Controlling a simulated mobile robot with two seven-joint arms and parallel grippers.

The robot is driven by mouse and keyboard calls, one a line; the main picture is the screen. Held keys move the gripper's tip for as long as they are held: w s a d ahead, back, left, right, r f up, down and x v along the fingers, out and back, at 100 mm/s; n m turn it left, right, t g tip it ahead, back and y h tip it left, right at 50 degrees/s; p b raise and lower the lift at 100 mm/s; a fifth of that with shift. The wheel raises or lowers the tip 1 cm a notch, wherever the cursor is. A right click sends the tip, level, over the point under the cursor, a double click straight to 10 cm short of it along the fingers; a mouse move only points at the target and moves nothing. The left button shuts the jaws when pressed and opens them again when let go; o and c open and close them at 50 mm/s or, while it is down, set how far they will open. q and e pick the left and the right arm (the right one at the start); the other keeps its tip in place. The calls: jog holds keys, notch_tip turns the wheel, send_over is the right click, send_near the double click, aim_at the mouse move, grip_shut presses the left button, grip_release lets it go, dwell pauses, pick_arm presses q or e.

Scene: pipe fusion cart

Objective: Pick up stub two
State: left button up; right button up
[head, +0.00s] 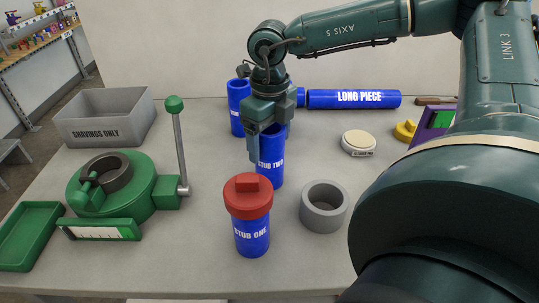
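Stub two (270,172) is a blue cylinder with white lettering, upright near the middle of the table in the head view. My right gripper (264,142) points down at its top from above. One finger reaches down along the stub's left side; the other finger is hard to make out. The gripper covers most of the stub's upper end, and I cannot tell whether the fingers press on it. My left gripper is not in view.
Stub one (252,235), with a red cap (248,197), stands in front, near a grey ring (324,206). A green clamp fixture (110,190) with an upright lever stands left. A grey shavings bin (105,118), another blue cylinder (237,105) and the long piece (355,99) are behind.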

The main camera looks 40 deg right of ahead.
jog(key=c, duration=1)
jog(key=shift+r, duration=0.1)
